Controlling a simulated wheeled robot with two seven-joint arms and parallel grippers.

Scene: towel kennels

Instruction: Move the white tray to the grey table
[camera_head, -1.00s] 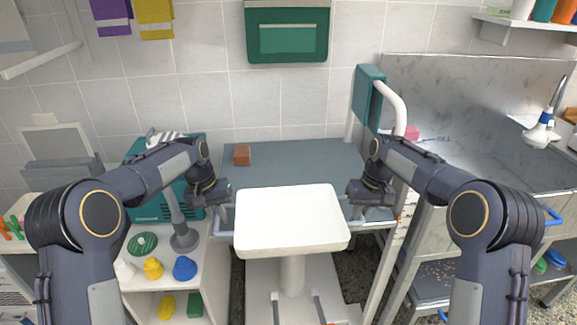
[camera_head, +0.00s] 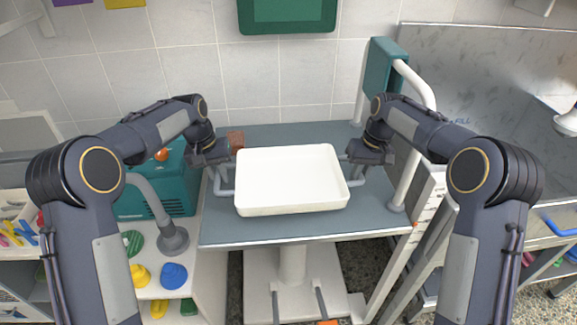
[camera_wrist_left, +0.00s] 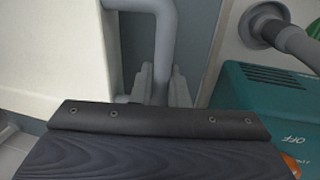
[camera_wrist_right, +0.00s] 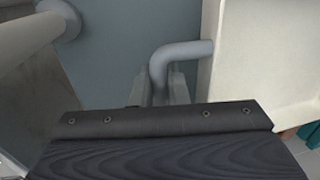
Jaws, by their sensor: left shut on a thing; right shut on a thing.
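The white tray (camera_head: 290,180) is empty and looks level in the head view, over the middle of the grey table (camera_head: 225,228). I cannot tell whether its underside touches the tabletop. My left gripper (camera_head: 226,160) is shut on the tray's left grey handle, which shows in the left wrist view (camera_wrist_left: 165,35). My right gripper (camera_head: 348,158) is shut on the right handle, which shows in the right wrist view (camera_wrist_right: 182,54). The tray's side wall fills the left of the left wrist view (camera_wrist_left: 50,50) and the right of the right wrist view (camera_wrist_right: 262,50).
A reddish-brown block (camera_head: 237,140) lies on the table behind the tray, near my left gripper. A teal machine (camera_head: 165,185) and a grey lamp-like stand (camera_head: 172,238) are at the left. A white rail with a teal pad (camera_head: 386,75) rises at the right, beside a steel tub.

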